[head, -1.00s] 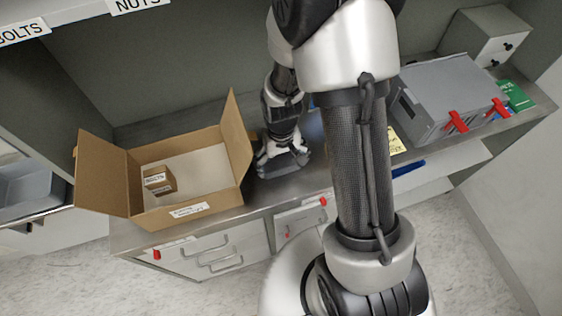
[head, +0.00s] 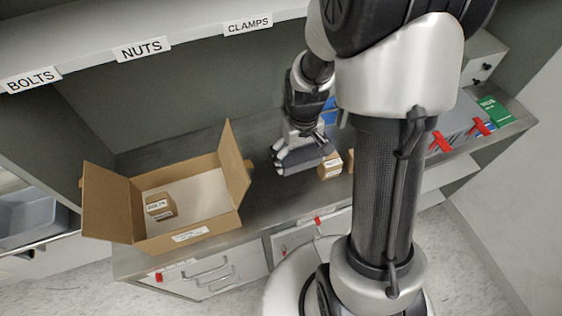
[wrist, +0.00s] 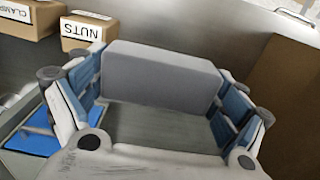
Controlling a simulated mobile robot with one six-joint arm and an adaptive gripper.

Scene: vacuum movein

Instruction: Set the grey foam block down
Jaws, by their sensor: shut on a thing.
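The grey foam block (wrist: 160,78) is a plain oblong block. It sits crosswise between the blue-padded fingers of my gripper (wrist: 162,100) in the wrist view. In the head view my gripper (head: 302,152) holds the grey foam block (head: 305,157) above or at the steel bench (head: 268,205), to the right of the open cardboard box. Whether the block's underside touches the bench cannot be told.
The open cardboard box (head: 150,238) holds a small BOLTS box (head: 160,206). A NUTS box (head: 329,166) stands right beside my gripper, and a CLAMPS box (wrist: 27,18) stands beyond it. Labelled shelf edge (head: 150,45) runs above. Bare bench lies in front of the gripper.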

